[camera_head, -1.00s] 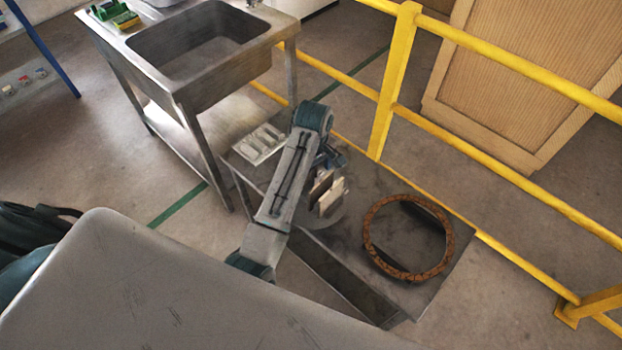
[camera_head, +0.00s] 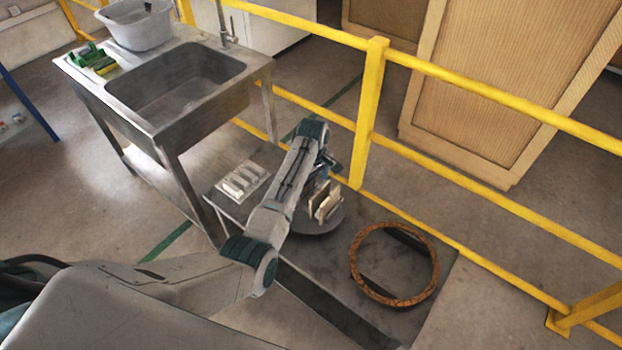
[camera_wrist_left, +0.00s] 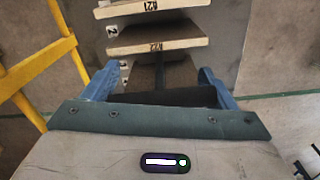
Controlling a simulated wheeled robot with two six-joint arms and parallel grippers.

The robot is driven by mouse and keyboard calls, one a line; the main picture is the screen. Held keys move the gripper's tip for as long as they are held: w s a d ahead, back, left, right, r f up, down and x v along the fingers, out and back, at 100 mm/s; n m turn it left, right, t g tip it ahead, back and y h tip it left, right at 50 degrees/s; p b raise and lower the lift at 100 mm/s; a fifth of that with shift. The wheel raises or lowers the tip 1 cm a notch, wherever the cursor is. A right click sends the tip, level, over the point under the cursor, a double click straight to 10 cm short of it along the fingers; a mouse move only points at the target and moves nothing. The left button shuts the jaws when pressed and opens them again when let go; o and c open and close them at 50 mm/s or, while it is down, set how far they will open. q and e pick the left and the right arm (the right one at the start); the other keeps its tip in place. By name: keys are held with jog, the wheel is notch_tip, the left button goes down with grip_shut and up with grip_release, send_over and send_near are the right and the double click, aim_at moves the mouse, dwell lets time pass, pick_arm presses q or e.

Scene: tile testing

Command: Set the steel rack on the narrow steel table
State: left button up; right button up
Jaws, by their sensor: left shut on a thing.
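The steel rack holds pale upright tiles (camera_head: 325,203). In the head view it is over a grey disc (camera_head: 318,226) on the narrow steel table (camera_head: 436,262); I cannot tell whether it touches. My left gripper (camera_head: 319,183) is at the rack, shut on it, with its fingers partly hidden by the arm. In the left wrist view, the gripper (camera_wrist_left: 158,80) has blue fingers either side of a dark part of the rack, and tiles marked R21 and R22 (camera_wrist_left: 156,38) lie beyond. My right gripper is out of view.
A cork ring (camera_head: 354,270) lies on the table, right of the rack. A pale tray of pieces (camera_head: 243,181) is to its left. A sink table (camera_head: 158,130) stands behind left. A yellow railing (camera_head: 369,110) runs behind the table. Bare tabletop is limited around the ring.

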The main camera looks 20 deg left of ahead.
pick_arm(q)
jog(key=shift+w+f, duration=0.1)
jog(key=shift+f, duration=0.8)
jog(key=o, duration=1.3)
jog(key=shift+f, duration=0.2)
jog(key=o, duration=0.4)
jog(key=shift+s, duration=0.2)
jog(key=shift+r, duration=0.1)
notch_tip(320, 180, up, 12)
jog(key=shift+r+b, duration=0.1)
jog(key=shift+b, duration=1)
